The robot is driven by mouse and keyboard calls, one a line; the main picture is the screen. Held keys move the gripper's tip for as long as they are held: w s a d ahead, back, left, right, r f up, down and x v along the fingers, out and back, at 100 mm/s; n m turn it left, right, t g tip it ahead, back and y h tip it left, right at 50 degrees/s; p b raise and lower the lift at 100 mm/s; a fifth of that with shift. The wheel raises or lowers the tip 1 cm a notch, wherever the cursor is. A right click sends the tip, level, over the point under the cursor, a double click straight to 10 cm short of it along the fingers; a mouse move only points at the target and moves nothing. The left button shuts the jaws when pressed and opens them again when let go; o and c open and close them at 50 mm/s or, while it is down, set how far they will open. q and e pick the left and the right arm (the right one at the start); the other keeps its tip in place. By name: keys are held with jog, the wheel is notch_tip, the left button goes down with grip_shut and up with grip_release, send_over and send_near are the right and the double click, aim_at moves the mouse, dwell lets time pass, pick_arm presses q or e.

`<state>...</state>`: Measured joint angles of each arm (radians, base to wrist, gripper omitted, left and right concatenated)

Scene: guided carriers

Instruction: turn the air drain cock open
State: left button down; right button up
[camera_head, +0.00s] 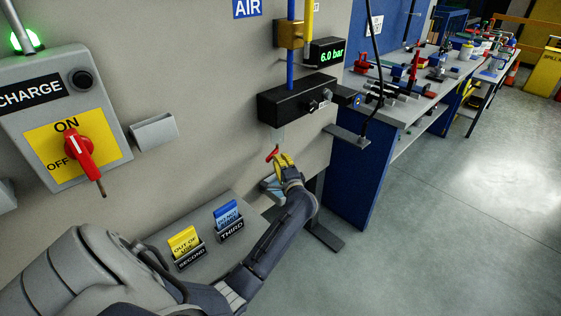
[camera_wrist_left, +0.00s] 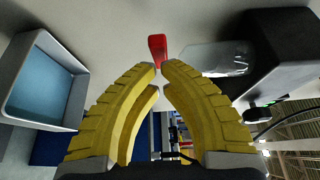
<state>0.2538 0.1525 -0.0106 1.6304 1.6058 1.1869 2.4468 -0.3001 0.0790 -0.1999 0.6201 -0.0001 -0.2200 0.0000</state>
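The air drain cock's red lever (camera_head: 272,154) sits below the black air block (camera_head: 292,103) on the wall. It also shows in the left wrist view (camera_wrist_left: 157,46), just beyond my fingertips. My left gripper (camera_head: 283,159) has yellow fingers and is right beside the lever. In the left wrist view its fingertips (camera_wrist_left: 161,66) are close together with a narrow gap, and the lever's lower end lies in line with that gap. I cannot tell whether the fingers touch the lever. A clear bowl (camera_wrist_left: 213,58) hangs from the block. My right gripper is not in view.
A grey, blue-lined tray (camera_wrist_left: 22,108) is close beside my left gripper. A gauge (camera_head: 327,52) reads 6.0 bar. The charge switch (camera_head: 78,150) is at the left. Yellow and blue tags (camera_head: 184,240) stand below. A blue-sided bench (camera_head: 357,180) is at the right, with open floor beyond.

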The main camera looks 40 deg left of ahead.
pick_arm(q)
jog(key=shift+s+a, duration=0.4)
jog(key=shift+a, duration=0.45)
jog(key=v, duration=1.3)
jog(key=shift+w+d, duration=0.35)
